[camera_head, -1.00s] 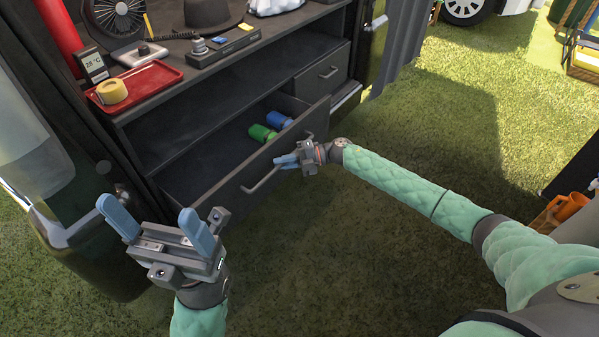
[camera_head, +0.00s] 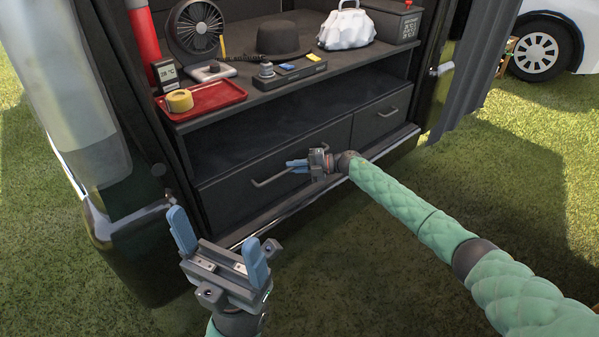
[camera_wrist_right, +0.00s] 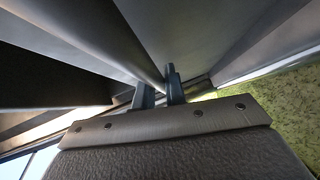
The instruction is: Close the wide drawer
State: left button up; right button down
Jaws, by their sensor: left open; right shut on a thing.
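The wide drawer (camera_head: 235,192) is the long dark front in the lower left of the cabinet in the head view. Its front sits about flush with the narrow drawer beside it, and its inside is hidden. My right gripper (camera_head: 297,164) is shut on the drawer's bar handle (camera_head: 268,181), near the handle's right end. In the right wrist view the gripper's fingers (camera_wrist_right: 159,92) are at the handle bar (camera_wrist_right: 142,62). My left gripper (camera_head: 217,243) is open and empty, with its fingers wide apart, in front of the cabinet at the lower left.
A narrow drawer (camera_head: 380,115) is shut to the right. The upper shelf holds a red tray (camera_head: 213,98) with yellow tape, a fan (camera_head: 196,28), a black hat (camera_head: 284,40) and a white bag (camera_head: 346,28). The grass (camera_head: 390,290) in front is clear.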

jog(key=shift+w, duration=0.2)
jog(key=c, duration=1.5)
grip_release()
jog(key=shift+a, duration=0.2)
jog(key=shift+o, duration=0.2)
jog(key=shift+d, duration=0.15)
jog(key=d+r+p, duration=0.1)
jog(key=d, duration=0.6)
jog(key=shift+s+d+p, duration=0.2)
jog(key=shift+s+p, duration=0.1)
jog(key=shift+s, duration=0.15)
jog(key=shift+w+d, duration=0.1)
